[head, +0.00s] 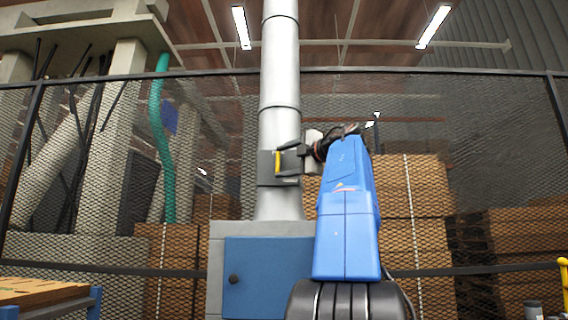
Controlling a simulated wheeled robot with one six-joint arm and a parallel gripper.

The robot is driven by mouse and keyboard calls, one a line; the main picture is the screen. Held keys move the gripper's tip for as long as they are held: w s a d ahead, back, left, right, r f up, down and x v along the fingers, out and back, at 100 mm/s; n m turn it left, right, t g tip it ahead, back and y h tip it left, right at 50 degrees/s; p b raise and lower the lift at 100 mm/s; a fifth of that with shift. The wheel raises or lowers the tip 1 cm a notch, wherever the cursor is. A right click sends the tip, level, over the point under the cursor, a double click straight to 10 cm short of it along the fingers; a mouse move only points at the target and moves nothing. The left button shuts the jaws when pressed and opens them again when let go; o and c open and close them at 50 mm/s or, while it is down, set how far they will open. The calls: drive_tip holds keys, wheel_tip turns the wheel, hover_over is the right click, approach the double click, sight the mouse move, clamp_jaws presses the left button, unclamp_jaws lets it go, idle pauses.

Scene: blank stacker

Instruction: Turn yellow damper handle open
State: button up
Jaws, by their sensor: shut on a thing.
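The yellow damper handle (278,162) stands upright on a dark plate (266,171) on the grey vertical duct (281,90). My gripper (286,162) is at the end of my blue arm, reaching in from the right. Its dark fingers are at the handle and are shut on it. The fingers partly cover the handle and the plate, and the exact contact is too small to see.
A grey cabinet with a blue door (268,275) stands under the duct. A mesh fence (90,200) runs behind, with stacked brown boards (420,200) beyond it. A wooden pallet (40,293) is at lower left and a yellow rail (564,280) at the right edge.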

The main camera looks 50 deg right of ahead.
drive_tip(key=shift+g, duration=0.3)
idle(0.4)
drive_tip(key=o, duration=1.1)
drive_tip(key=shift+w+a, duration=0.1)
drive_tip(key=shift+c, duration=0.2)
drive_tip(key=shift+s, duration=0.65)
drive_tip(key=s+a, duration=0.1)
drive_tip(key=s, duration=1.5)
drive_tip(key=shift+a, duration=0.15)
drive_tip(key=shift+r, duration=0.1)
